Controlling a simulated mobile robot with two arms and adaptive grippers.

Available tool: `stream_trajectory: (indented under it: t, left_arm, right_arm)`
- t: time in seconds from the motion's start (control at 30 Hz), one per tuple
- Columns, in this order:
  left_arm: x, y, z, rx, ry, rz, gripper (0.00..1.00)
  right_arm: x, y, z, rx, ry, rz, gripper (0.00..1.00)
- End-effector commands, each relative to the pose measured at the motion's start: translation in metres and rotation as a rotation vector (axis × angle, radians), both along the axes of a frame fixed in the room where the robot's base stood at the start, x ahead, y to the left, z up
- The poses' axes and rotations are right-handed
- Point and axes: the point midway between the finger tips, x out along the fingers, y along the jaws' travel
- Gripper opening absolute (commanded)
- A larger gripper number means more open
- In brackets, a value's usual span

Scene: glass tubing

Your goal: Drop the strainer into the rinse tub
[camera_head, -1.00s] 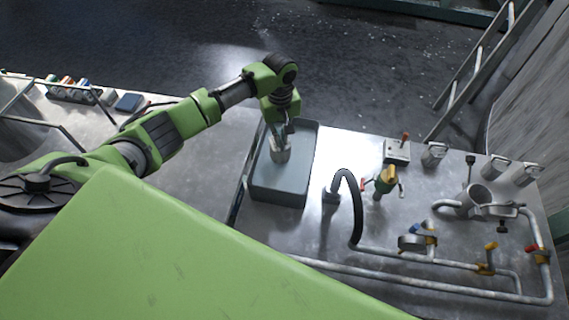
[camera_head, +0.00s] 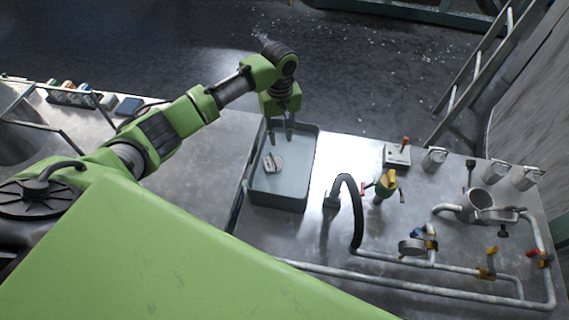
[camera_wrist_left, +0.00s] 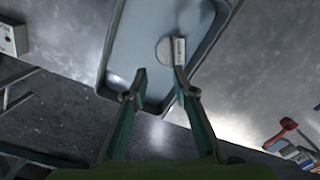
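The strainer (camera_head: 273,162), a small pale grey piece, lies inside the grey rinse tub (camera_head: 278,197) on its floor. In the left wrist view the strainer (camera_wrist_left: 168,50) shows as a rounded disc with a lighter upright part, apart from the fingers, within the tub (camera_wrist_left: 116,52). My left gripper (camera_head: 281,137) is above the tub's far end, pointing down. Its two fingers are spread with nothing between them, as the left wrist view also shows (camera_wrist_left: 158,76). My right gripper is not in view.
A black hose (camera_head: 354,205) curves up just right of the tub. Pipes with valves (camera_head: 430,255) and a green-yellow fitting (camera_head: 386,185) fill the bench's right side. A control box (camera_head: 397,154) stands behind them. The bench left of the tub (camera_head: 205,165) is mostly clear.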

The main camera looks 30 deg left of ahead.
Motion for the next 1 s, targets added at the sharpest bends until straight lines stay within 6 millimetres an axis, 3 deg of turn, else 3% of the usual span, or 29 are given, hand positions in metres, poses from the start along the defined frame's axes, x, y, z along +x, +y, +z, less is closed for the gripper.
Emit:
stream_trajectory:
  t: [0.2,0.4,1.0]
  left_arm:
    - [0.001,-0.001,0.049,-0.002,-0.004,0.000,0.25]
    - [0.000,-0.001,0.076,-0.001,-0.001,0.000,0.25]
    - [0.000,0.000,0.083,-0.001,0.001,0.000,0.25]
  right_arm:
    - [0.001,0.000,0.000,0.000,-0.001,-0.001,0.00]
    - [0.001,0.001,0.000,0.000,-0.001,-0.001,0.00]
    - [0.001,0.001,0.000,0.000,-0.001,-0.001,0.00]
